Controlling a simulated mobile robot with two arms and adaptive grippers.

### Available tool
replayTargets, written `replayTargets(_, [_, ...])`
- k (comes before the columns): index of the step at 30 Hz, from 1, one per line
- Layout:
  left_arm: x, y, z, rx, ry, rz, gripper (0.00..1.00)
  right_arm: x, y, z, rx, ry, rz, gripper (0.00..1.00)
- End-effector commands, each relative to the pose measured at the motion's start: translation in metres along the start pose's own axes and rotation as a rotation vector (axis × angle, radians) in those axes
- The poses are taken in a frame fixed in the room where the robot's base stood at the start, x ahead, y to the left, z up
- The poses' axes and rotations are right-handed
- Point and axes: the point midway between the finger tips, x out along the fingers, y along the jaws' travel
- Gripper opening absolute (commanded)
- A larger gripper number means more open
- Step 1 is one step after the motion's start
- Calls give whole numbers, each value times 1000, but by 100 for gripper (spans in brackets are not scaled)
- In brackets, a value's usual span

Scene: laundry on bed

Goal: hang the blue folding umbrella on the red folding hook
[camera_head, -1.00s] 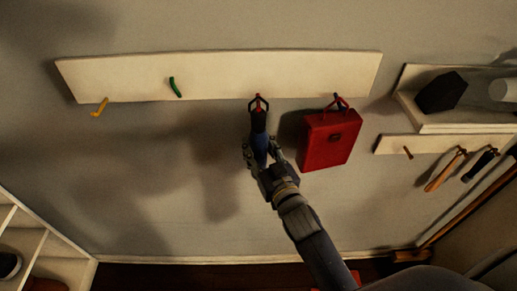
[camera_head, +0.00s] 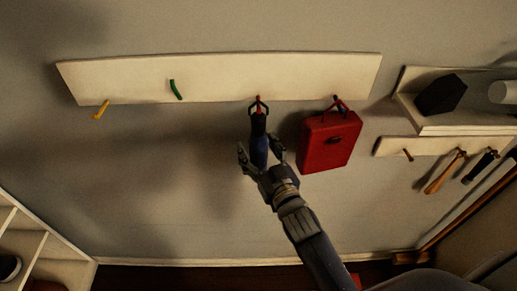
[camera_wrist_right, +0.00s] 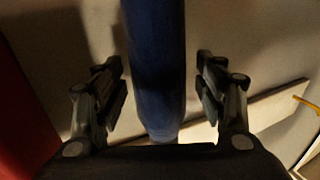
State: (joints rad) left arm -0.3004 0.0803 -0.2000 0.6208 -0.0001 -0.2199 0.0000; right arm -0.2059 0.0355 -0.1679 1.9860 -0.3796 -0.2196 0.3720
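The blue folding umbrella (camera_head: 259,146) hangs upright below the white rail, its dark strap loop around the red folding hook (camera_head: 258,99). My right gripper (camera_head: 260,157) is at the lower part of the umbrella with its fingers spread apart on either side. In the right wrist view the blue umbrella (camera_wrist_right: 156,70) runs between the two open fingers, with a gap on both sides. My left gripper is not in view.
A red bag (camera_head: 329,141) hangs close to the right of the umbrella. The white rail (camera_head: 220,76) also bears a green hook (camera_head: 175,89) and a yellow hook (camera_head: 101,110). A shelf (camera_head: 465,128) and hanging tools stand further right. The wall to the left is free.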

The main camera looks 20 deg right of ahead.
Motion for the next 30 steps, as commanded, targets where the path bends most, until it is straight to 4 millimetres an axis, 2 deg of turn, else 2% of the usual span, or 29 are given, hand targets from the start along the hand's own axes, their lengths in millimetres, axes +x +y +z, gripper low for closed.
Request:
replayTargets(7, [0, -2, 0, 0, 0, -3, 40, -2, 0, 2, 0, -5, 1, 65])
replayTargets(11, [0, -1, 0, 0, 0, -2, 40, -14, 0, 3, 1, -5, 0, 65])
replayTargets(24, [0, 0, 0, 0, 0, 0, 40, -94, 0, 1, 2, -4, 1, 65])
replayTargets(30, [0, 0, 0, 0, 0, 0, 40, -115, 0, 1, 1, -2, 1, 65])
